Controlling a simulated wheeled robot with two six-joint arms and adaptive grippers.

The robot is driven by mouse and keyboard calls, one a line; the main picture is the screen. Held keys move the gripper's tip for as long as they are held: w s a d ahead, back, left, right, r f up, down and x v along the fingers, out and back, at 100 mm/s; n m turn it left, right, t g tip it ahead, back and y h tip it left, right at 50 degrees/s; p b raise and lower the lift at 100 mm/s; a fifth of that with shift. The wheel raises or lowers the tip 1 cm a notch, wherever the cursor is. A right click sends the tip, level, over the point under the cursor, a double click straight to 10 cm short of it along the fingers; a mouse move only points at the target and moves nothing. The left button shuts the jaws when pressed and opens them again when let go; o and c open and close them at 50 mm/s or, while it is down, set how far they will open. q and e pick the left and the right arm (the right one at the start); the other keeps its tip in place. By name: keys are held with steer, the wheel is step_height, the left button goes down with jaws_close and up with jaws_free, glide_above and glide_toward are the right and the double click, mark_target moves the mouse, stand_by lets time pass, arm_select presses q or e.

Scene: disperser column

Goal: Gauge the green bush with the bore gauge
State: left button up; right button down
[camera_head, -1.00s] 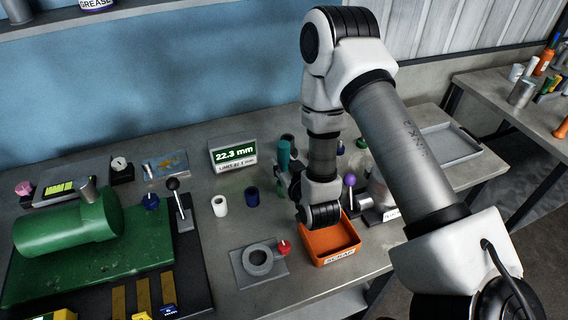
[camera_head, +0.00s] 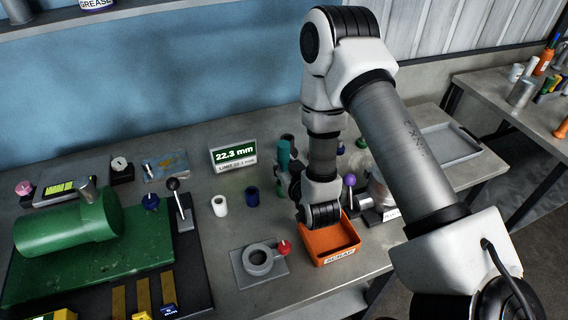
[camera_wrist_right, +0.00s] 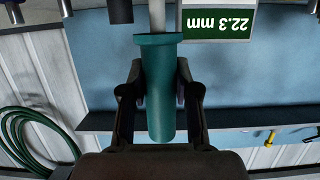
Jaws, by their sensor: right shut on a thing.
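The bore gauge shows as a teal cylindrical handle (camera_head: 283,156) in the head view. In the right wrist view its flanged teal body (camera_wrist_right: 160,85) sits between the fingers, with a pale rod (camera_wrist_right: 157,15) beyond the flange. My right gripper (camera_head: 284,180) is shut on this handle, above the bench. The wrist view is upside down, so the rod points downward. The display (camera_head: 234,155) reads 22.3 mm, with a limit line below. My left gripper is not in view.
An orange scrap bin (camera_head: 334,243) stands under my right wrist. A white bush (camera_head: 220,206) and a blue bush (camera_head: 252,196) stand left of it. A grey ring fixture (camera_head: 258,261) lies in front, and a green machine (camera_head: 70,232) is at left.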

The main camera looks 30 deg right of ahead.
mark_target(285, 151)
steer(key=shift+r+p, duration=1.85)
steer(key=shift+r, duration=0.7)
